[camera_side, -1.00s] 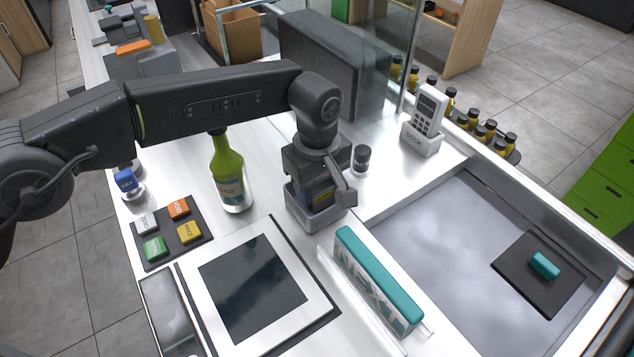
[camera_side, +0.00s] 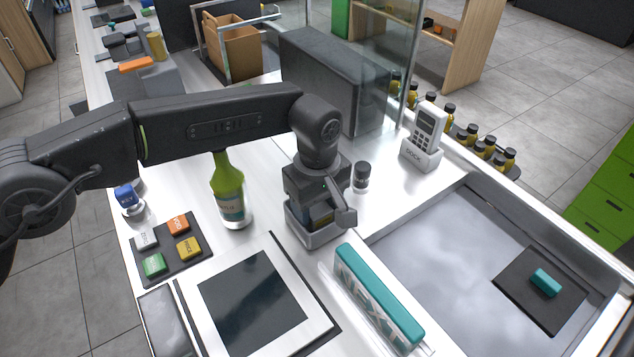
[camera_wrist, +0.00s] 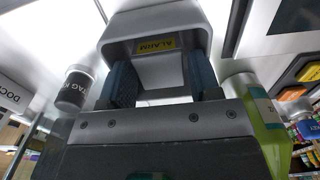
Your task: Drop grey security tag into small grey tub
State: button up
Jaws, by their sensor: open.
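The small grey tub (camera_side: 324,235) stands on the white counter in the side view, right of the green bottle. My gripper (camera_side: 320,212) is over it, pointing down with its fingers at or inside the tub's mouth. In the wrist view the tub (camera_wrist: 118,32) fills the upper middle, between and beyond my open dark blue fingers (camera_wrist: 162,84). A yellow ALARM label (camera_wrist: 157,45) shows on a grey surface within the tub's outline. I cannot tell whether that surface is the tub or the grey security tag. No separate tag is clearly visible.
The green bottle (camera_side: 229,190) stands close left of my gripper, and a dark-labelled jar (camera_side: 361,176) close right. A teal NEXT sign (camera_side: 378,297) and a screen (camera_side: 250,303) lie in front. A docked handset (camera_side: 427,130) and glass panel are behind.

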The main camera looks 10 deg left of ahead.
aim_at(318, 207)
notch_tip(318, 207, up, 13)
jog(key=shift+f, duration=0.2)
dwell(0.4)
